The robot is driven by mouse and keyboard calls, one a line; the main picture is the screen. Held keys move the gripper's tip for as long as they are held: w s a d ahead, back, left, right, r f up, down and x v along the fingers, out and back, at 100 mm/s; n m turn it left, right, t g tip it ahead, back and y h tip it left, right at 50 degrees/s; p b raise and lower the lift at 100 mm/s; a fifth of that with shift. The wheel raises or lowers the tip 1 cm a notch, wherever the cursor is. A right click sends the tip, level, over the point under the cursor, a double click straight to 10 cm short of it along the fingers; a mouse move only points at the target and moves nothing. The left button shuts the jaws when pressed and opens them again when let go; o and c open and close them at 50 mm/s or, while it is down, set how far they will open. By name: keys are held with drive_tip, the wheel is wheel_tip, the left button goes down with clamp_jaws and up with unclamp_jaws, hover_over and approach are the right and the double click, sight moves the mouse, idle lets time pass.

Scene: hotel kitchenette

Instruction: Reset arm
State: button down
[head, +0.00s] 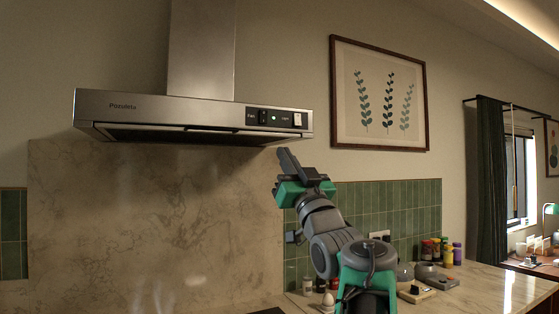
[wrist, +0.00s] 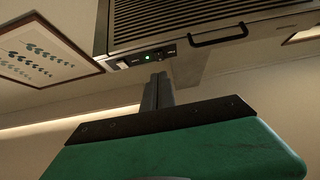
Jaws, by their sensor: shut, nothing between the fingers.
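My gripper (head: 285,155) is raised on my arm, just below the right end of the range hood (head: 190,115) in the head view. Its fingers point up and are shut together with nothing between them. In the wrist view, the closed fingers (wrist: 157,92) stand in front of the hood's control panel (wrist: 142,58), and a green light shows on that panel. I cannot tell from the pictures whether the fingertips touch the hood; a small gap seems to show in the head view.
A framed plant picture (head: 379,93) hangs on the wall to the right. Below, the counter (head: 465,291) holds several bottles and jars (head: 441,252), plus small items near my arm. A dark curtain (head: 491,165) hangs by the window. The wall left of my arm is clear.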

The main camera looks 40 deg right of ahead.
drive_tip(key=w+a+f+g+y+p, duration=0.2)
drive_tip(key=w+a+f+g+p, duration=0.25)
drive_tip(key=f, duration=0.45)
drive_tip(key=w+a+f+g+y+p, duration=0.1)
drive_tip(key=w+a+f+g+y, duration=0.15)
drive_tip(key=w+a+f, duration=0.45)
drive_tip(key=a+f+g+y+p, duration=0.1)
drive_tip(key=a+f+g, duration=0.1)
drive_tip(key=a+f, duration=0.3)
drive_tip(key=a+f+g+p, duration=0.1)
drive_tip(key=a+f+g, duration=0.15)
drive_tip(key=f, duration=0.55)
drive_tip(key=s+a+f+n+g+y+p, duration=0.1)
drive_tip(key=s+a+f+g, duration=0.4)
drive_tip(key=s+f, duration=0.5)
drive_tip(key=s+a+f+n+g+y+p, duration=0.1)
drive_tip(key=s+a+f+g, duration=0.4)
drive_tip(key=s+a+f, duration=0.5)
drive_tip(key=f+n+p, duration=0.1)
drive_tip(key=p, duration=0.1)
drive_tip(key=shift+n+p, duration=0.4)
